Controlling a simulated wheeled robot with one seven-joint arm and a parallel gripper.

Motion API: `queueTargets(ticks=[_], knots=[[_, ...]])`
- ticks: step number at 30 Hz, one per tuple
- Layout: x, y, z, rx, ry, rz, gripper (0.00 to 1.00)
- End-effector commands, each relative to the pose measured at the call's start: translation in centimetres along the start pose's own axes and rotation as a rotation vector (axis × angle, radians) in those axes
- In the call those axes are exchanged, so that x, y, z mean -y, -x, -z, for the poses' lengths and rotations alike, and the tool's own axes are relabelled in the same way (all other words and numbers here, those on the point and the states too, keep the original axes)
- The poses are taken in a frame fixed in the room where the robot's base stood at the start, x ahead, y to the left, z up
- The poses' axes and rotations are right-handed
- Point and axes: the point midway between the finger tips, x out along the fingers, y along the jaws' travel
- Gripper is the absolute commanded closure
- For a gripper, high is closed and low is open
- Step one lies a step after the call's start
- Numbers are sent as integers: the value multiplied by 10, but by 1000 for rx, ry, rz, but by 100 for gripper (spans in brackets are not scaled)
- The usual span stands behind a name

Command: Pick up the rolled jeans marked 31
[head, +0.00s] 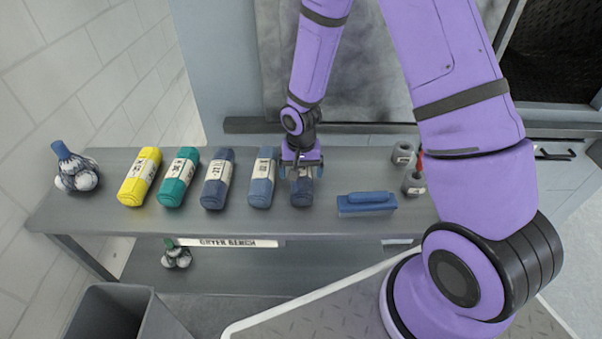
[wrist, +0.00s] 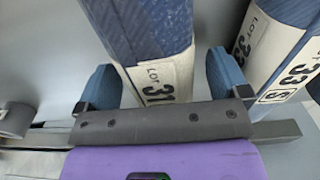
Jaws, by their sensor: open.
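The rolled jeans marked 31 (head: 302,195) are a dark blue roll with a white label band, at the right end of a row of rolls on the grey bench. In the wrist view the roll (wrist: 145,30) shows "LOT 31" on its band. My gripper (head: 301,170) is over this roll, pointing down. In the wrist view its two blue fingers (wrist: 163,82) stand open, one on each side of the roll. Whether they touch it I cannot tell. My gripper hides part of the roll in the head view.
A blue roll marked 33 (wrist: 285,45) lies close beside the right finger in the wrist view. Other rolls, including a teal one (head: 178,178) and a yellow one (head: 139,178), lie further left. A blue brush-like block (head: 367,203) is to the right on the bench (head: 100,217).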

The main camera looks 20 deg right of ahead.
Motion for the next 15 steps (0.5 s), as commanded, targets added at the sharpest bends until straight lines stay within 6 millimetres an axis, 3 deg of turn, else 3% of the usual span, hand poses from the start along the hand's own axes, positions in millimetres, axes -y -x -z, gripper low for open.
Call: queueTargets(ticks=[10, 15], knots=[[0, -7, 0, -1, 0, 0, 6], [0, -7, 0, 0, 0, 0, 43]])
